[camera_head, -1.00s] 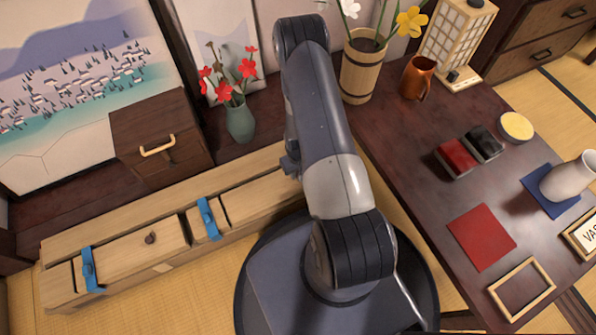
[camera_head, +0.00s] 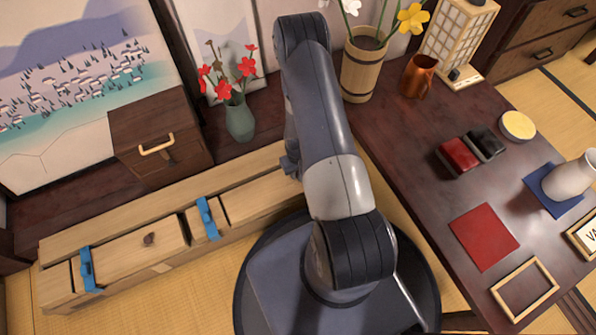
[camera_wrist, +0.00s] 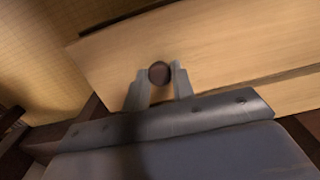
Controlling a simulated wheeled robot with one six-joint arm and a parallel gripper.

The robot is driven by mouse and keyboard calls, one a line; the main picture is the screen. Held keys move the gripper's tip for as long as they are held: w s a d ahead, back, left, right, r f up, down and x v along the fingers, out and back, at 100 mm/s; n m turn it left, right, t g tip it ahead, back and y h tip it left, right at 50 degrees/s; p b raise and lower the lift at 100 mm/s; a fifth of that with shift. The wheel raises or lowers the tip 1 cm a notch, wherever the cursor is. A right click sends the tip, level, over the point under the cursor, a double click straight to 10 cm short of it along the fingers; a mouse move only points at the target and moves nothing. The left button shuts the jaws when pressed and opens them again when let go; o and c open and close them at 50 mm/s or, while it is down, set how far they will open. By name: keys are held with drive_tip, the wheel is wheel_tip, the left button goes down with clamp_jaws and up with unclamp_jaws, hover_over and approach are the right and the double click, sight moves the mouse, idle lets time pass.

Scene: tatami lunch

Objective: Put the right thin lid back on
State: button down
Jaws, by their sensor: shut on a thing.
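In the wrist view, my gripper (camera_wrist: 160,84) is shut on a dark round knob (camera_wrist: 159,73) on a thin pale wooden lid (camera_wrist: 225,48). A dark gap shows along part of the lid's near edge, at the right. In the head view, a long low wooden box (camera_head: 165,268) lies along the wall. Its left lid (camera_head: 120,253) has a dark knob. A right-hand panel (camera_head: 255,199) runs behind my arm, which hides its right end and my gripper. I cannot tell whether the held lid is fully seated.
Two blue straps (camera_head: 87,270) (camera_head: 207,218) cross the box. A small drawer chest (camera_head: 160,135) and a green vase (camera_head: 239,118) stand behind it. At right, a dark table (camera_head: 400,150) holds red and black boxes, a wooden bucket and a copper mug (camera_head: 419,76).

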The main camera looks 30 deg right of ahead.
idle(0.3)
drive_tip(key=c, duration=1.1)
unclamp_jaws()
drive_tip(key=shift+r, duration=0.1)
wheel_tip(320, 180, up, 11)
drive_tip(key=p, duration=0.3)
drive_tip(key=shift+f+p, duration=0.2)
drive_tip(key=shift+p, duration=0.15)
wheel_tip(320, 180, down, 11)
drive_tip(key=b, duration=0.4)
drive_tip(key=shift+r+p, duration=0.25)
drive_tip(key=shift+p, duration=0.25)
drive_tip(key=shift+f, duration=0.2)
